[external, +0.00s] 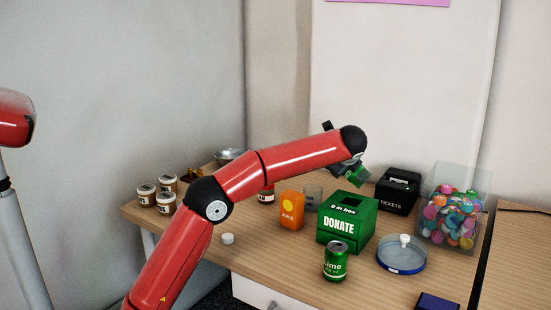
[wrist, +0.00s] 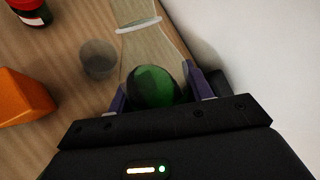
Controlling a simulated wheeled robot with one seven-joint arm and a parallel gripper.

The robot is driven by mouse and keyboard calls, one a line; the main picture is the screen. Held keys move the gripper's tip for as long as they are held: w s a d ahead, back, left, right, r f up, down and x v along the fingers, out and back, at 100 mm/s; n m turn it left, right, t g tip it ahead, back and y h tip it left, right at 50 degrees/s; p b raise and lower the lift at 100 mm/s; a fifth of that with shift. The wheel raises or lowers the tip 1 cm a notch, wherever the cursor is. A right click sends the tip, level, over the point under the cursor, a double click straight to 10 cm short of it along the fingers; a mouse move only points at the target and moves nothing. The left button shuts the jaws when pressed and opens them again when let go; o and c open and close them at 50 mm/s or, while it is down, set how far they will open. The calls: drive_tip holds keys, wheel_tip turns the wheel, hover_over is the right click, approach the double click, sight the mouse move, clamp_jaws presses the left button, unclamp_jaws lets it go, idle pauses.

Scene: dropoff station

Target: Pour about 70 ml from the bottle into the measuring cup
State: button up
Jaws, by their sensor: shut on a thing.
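My gripper (wrist: 155,98) is shut on a green bottle (wrist: 153,87), whose rounded green part sits between the purple fingers. A pale see-through shape with a white ring extends from it toward the top of the wrist view; I cannot tell whether this is all bottle. In the external view the green bottle (external: 356,176) is tilted in the air, above and behind the donation box. A clear grey cup, apparently the measuring cup (wrist: 98,59), stands upright left of the bottle in the wrist view. The cup (external: 313,196) also shows behind the juice carton. Its fill level cannot be told.
An orange juice carton (external: 291,211), a green DONATE box (external: 347,222) and a green can (external: 335,262) crowd the table's middle. Small jars (external: 147,195) stand left. A wall borders the back.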

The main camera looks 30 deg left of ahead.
drive_tip(key=shift+d+f+n+h, duration=0.2)
drive_tip(key=shift+f+n+h, duration=0.15)
drive_tip(key=shift+h, duration=0.25)
drive_tip(key=shift+d+f+n+h+b, duration=0.15)
drive_tip(key=shift+f+n+h+b, duration=0.2)
drive_tip(key=shift+b, duration=0.45)
drive_tip(key=shift+r+h, duration=0.2)
drive_tip(key=shift+h, duration=0.05)
drive_tip(key=shift+a+f+n+h, duration=0.25)
drive_tip(key=shift+n+h, duration=0.25)
drive_tip(key=shift+h, duration=0.4)
drive_tip(key=shift+d, duration=0.8)
drive_tip(key=shift+d, duration=0.25)
drive_tip(key=shift+d+f+h, duration=0.1)
drive_tip(key=shift+d+h, duration=0.1)
drive_tip(key=shift+h, duration=0.1)
drive_tip(key=shift+n+h, duration=0.3)
idle(1.5)
